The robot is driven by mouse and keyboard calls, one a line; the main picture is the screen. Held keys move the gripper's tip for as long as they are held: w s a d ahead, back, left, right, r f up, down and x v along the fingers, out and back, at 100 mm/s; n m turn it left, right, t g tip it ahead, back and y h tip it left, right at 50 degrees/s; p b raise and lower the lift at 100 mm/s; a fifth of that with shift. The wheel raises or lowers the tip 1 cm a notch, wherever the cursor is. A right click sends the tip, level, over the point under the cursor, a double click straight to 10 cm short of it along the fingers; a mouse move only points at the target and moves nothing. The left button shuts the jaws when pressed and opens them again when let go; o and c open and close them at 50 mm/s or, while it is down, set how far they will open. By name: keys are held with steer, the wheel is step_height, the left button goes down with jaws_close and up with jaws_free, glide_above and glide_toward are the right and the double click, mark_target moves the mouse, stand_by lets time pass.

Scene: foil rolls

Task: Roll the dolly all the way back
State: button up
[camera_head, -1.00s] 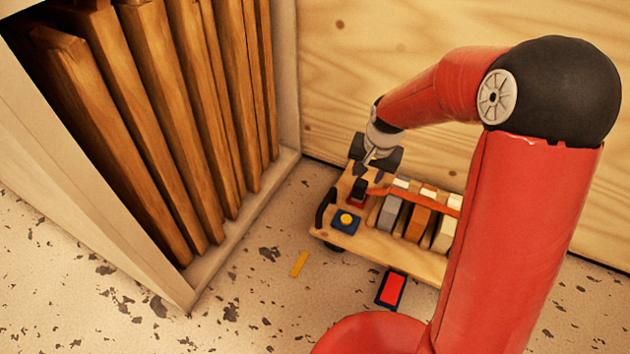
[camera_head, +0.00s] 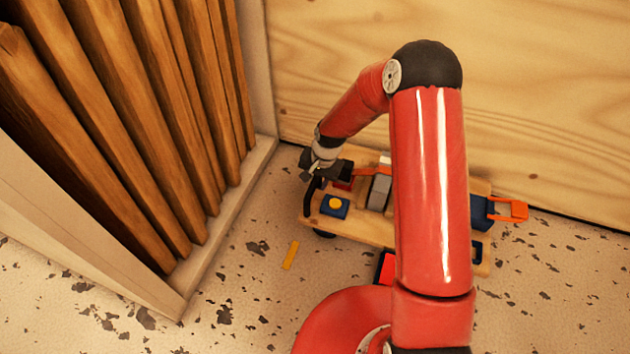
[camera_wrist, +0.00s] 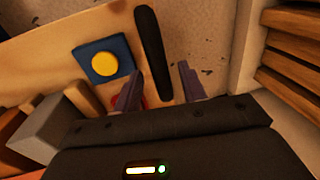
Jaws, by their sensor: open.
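The dolly (camera_head: 368,231) is a low wooden board on wheels, standing along the plywood wall. At its left end is an upright black handle (camera_head: 308,197), also seen in the wrist view (camera_wrist: 152,50). A blue block with a yellow button (camera_head: 334,206) sits beside the handle. My gripper (camera_head: 316,178) is over the dolly's left end, at the handle. In the wrist view my gripper's fingers (camera_wrist: 161,80) are apart, with the handle showing between them; I cannot tell whether either touches it. My arm hides the dolly's middle.
Grey blocks (camera_head: 379,192) and a blue item with an orange handle (camera_head: 512,210) are on the board. A wooden rack of slats (camera_head: 150,120) stands at left. A yellow strip (camera_head: 291,255) and a red pad (camera_head: 386,268) lie on the floor. Speckled floor separates rack and dolly.

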steer(key=shift+f, duration=0.15)
jaws_close()
steer(key=shift+d, duration=0.1)
